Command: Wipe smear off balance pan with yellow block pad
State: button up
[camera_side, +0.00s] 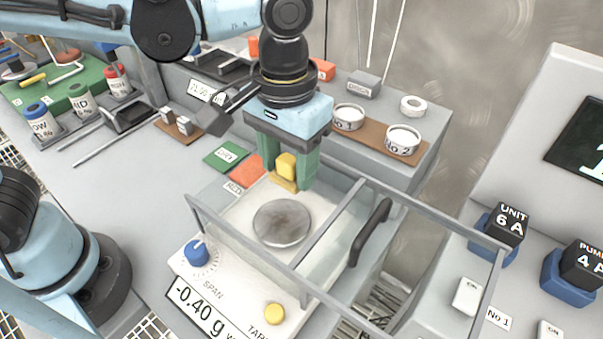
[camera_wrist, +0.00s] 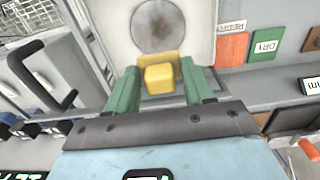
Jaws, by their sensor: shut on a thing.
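My gripper (camera_side: 290,168) has green fingers and is shut on the yellow block pad (camera_side: 286,167). The pad also shows between the fingers in the wrist view (camera_wrist: 160,76). The round balance pan (camera_side: 282,222) is grey with a brownish smear over its middle. It lies in front of the pad in the side view and just beyond the pad in the wrist view (camera_wrist: 158,26). The pad is at the rear of the white balance (camera_side: 235,235), apart from the pan's middle. I cannot tell whether the pad touches the balance top.
A grey frame with a black handle (camera_side: 371,232) surrounds the balance. A green card (camera_side: 226,157) and an orange card (camera_side: 246,170) lie to the left. White dishes (camera_side: 403,139) stand on the shelf behind. The balance has a blue knob (camera_side: 196,252) and reads -0.40 g.

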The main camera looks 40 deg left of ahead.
send_over(291, 211)
jog(key=shift+s+f, duration=0.15)
jog(key=shift+f, duration=2.85)
jog(key=shift+s+f, duration=0.4)
jog(key=shift+f, duration=0.25)
jog(key=shift+c, duration=0.3)
jog(key=shift+s, duration=1.5)
jog(key=shift+w, duration=2.05)
jog(key=shift+s+r, duration=0.15)
jog(key=shift+r, duration=3.85)
jog(key=shift+f, duration=0.2)
